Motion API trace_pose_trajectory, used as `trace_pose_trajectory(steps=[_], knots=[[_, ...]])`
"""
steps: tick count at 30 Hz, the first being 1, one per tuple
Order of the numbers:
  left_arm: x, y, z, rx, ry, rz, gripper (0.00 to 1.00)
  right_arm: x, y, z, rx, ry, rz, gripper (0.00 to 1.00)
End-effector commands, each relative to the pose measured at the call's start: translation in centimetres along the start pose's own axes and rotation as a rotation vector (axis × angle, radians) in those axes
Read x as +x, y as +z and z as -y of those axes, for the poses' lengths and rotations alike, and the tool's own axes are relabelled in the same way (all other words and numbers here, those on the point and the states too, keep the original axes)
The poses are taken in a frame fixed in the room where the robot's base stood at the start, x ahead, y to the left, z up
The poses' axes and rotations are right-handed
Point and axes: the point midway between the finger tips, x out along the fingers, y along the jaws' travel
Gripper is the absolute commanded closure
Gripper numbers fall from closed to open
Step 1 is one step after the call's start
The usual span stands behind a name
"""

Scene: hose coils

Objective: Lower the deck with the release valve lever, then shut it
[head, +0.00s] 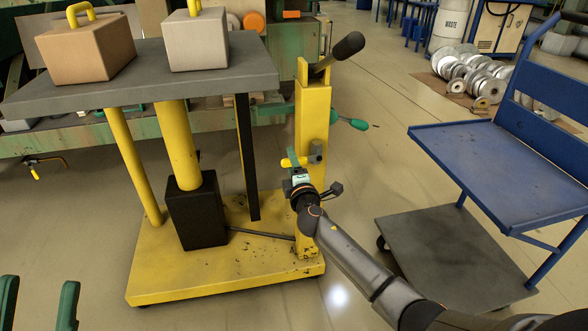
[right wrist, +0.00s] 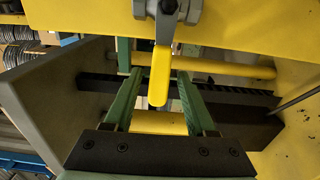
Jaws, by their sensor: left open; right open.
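The grey deck (head: 140,85) stands raised above the yellow base (head: 220,270) of the lift table and carries two block weights. The release valve lever (head: 295,162) is yellow and sticks out to the left from a grey valve (head: 316,152) on the yellow post. In the right wrist view the lever (right wrist: 160,78) hangs between the open green fingers of my right gripper (right wrist: 158,95), with gaps on both sides. My left gripper (head: 38,292) is open and empty at the lower left.
A brown weight (head: 88,52) and a pale weight (head: 200,42) sit on the deck. A black-gripped pump handle (head: 345,48) tops the post. A blue cart (head: 500,170) stands at the right. Green machinery is behind the deck.

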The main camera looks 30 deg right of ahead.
Motion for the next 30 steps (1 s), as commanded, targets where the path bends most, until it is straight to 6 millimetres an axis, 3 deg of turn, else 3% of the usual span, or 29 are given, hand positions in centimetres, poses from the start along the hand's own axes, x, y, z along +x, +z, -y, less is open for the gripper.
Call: trace_pose_trajectory(steps=[5, 21, 30], knots=[[0.6, -0.6, 0.3, -0.004, -0.003, -0.002, 0.50, -1.7, 0.0, -0.1, 0.000, -0.001, -0.001, 0.44], [2.0, -2.4, 1.5, -0.019, -0.017, -0.017, 0.50, -11.0, 0.0, 0.0, 0.000, -0.003, 0.000, 0.44], [2.1, -2.5, 1.6, -0.014, -0.020, -0.020, 0.50, -12.4, 0.0, 0.0, -0.001, -0.001, 0.001, 0.44]])
